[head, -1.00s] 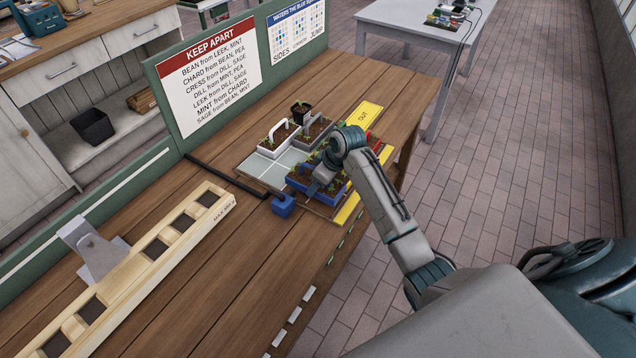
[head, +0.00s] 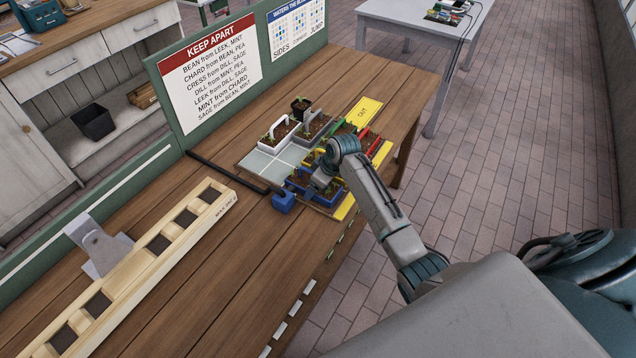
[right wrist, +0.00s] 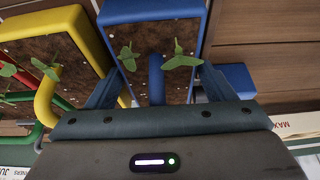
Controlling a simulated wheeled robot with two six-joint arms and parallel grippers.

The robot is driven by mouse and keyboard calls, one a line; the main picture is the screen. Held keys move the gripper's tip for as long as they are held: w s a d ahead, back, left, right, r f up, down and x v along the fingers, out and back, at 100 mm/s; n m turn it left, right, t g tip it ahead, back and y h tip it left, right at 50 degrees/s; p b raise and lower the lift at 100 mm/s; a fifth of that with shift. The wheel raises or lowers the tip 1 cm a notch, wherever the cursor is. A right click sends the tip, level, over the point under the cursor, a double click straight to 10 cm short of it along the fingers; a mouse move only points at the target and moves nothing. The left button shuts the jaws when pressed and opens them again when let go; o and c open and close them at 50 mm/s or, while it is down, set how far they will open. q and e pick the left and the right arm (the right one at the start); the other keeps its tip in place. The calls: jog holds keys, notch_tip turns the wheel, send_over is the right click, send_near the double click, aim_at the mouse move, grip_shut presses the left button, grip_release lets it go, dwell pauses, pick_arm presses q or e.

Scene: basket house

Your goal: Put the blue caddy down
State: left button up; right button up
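The blue caddy (head: 328,197) holds soil and small seedlings. It sits at the near end of the planter group on the wooden table, partly hidden by my right gripper (head: 319,180). In the right wrist view, the caddy (right wrist: 113,15) is below my right gripper (right wrist: 160,82). The gripper's two fingers are spread apart, with the blue handle (right wrist: 156,80) between them and a gap on each side. The caddy's underside is hidden. My left gripper is out of view.
A yellow caddy (right wrist: 75,25) stands close beside the blue one. A blue block (head: 284,202) with a black pipe is close at left. A wooden rack (head: 150,262) lies front left.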

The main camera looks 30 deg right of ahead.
jog(key=shift+r, duration=0.1)
jog(key=b+v, duration=0.2)
jog(key=v, duration=1)
